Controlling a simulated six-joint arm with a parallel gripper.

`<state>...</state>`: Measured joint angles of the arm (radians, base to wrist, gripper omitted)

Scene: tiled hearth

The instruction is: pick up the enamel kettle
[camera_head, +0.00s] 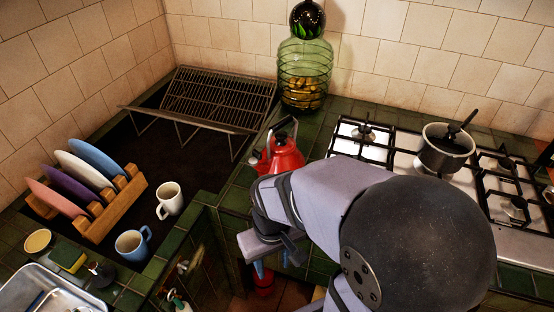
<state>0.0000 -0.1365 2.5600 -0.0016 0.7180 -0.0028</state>
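The red enamel kettle (283,155) stands on the green tiled counter at the corner, left of the stove. Its dark handle arches above its lid, and its spout points left. My arm hides its lower part. My gripper (271,265) hangs in front of and below the kettle, past the counter's front edge, pointing down and apart from it. Its two bluish fingertips show with a gap between them, so it looks open, with nothing seen between them.
A wire rack (215,98) stands behind left. A green glass jar (304,75) stands behind the kettle. The gas stove (400,152) with a saucepan (445,150) is right. Mugs (170,199) and a plate rack (112,207) are left.

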